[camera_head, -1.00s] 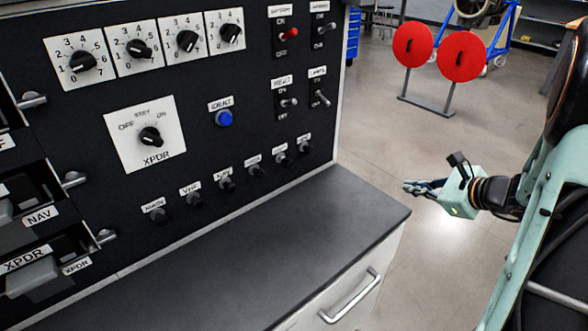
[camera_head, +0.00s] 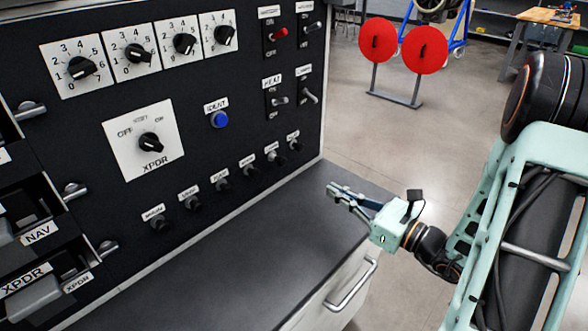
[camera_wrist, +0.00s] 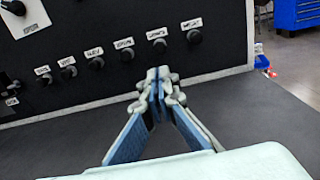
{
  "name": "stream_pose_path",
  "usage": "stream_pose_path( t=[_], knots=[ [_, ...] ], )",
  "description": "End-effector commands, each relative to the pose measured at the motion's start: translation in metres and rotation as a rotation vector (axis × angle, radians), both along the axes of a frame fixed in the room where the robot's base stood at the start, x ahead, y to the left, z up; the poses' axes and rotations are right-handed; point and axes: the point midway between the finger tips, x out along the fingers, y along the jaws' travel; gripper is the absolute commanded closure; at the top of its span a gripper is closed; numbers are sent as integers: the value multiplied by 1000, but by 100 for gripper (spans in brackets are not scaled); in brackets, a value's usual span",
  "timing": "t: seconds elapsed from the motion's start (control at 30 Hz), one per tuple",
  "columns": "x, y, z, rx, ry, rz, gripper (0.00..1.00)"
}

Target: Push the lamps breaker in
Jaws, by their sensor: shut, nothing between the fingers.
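A row of round black breakers runs along the lower part of the black panel (camera_head: 85,130). The lamps breaker (camera_head: 275,157) appears to be the second from the right, though its small label is hard to read. In the wrist view the lamps breaker (camera_wrist: 160,46) is just above my fingertips. I cannot tell how far it stands out. My gripper (camera_head: 337,190) is shut and empty, above the right part of the dark counter, to the right of the breaker and apart from the panel. In the wrist view my gripper (camera_wrist: 159,76) points toward the panel.
The dark counter (camera_head: 250,250) below the breakers is clear. The rightmost breaker (camera_head: 296,144) sits close beside the lamps one. Toggle switches (camera_head: 308,97), a blue button (camera_head: 219,119) and an XPDR knob (camera_head: 150,142) are higher up. Open floor lies to the right.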

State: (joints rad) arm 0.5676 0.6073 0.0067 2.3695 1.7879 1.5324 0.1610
Motion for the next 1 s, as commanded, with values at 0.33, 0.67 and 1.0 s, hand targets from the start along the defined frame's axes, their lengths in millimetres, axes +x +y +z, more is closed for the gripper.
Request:
stream_pose_path(
  t=[0.33,0.67,1.0],
  knots=[
    [29,32,-1,-1,-3,7,100],
    [77,80,-1,-1,-1,5,100],
    [98,99,0,-1,0,1,100]
  ],
)
